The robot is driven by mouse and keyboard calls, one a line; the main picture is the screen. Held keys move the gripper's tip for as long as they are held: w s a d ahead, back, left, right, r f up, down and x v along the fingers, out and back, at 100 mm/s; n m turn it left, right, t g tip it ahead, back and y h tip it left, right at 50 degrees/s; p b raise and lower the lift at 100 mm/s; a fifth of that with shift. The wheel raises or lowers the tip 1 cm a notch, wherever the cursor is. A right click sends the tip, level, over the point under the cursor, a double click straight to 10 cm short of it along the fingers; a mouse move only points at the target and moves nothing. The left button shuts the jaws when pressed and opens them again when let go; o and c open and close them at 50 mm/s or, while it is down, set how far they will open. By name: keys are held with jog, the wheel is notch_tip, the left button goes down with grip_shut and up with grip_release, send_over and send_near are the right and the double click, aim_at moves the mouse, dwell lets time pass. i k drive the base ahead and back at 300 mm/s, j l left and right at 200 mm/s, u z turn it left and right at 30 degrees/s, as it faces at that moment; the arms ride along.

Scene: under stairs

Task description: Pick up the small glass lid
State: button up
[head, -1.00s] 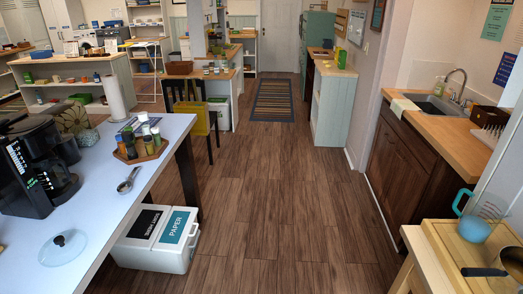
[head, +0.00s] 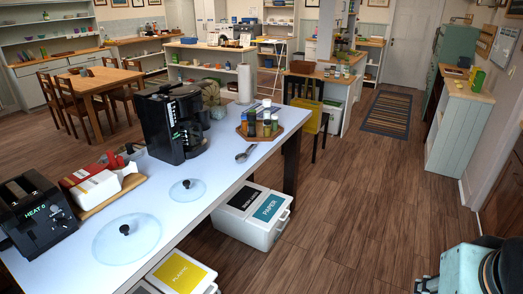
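The small glass lid (head: 187,191) lies flat on the white table top (head: 222,172), a clear disc with a dark knob. A larger glass lid (head: 126,238) of the same kind lies nearer, towards the lower left. The small lid is in front of the black coffee maker (head: 172,122), with bare table around it. A teal and black part of my arm shows at the lower right, far from the lid. My gripper's fingers are not in view.
A toaster (head: 36,208) and a tray with red and white boxes (head: 98,187) stand at the left. A spoon (head: 245,153) and a spice tray (head: 262,133) lie farther along. Bins (head: 255,215) stand under the table; the floor (head: 345,210) to the right is clear.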

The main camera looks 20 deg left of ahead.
aim_at(190, 191)
jog(key=u, duration=1.7)
jog(key=z, duration=3.4)
jog(key=u, duration=0.8)
jog(key=j+u, duration=0.2)
jog(key=u, duration=0.15)
jog(key=j+u, duration=0.15)
jog(key=u, duration=0.2)
jog(key=i+j+u, duration=0.1)
jog(key=u, duration=0.3)
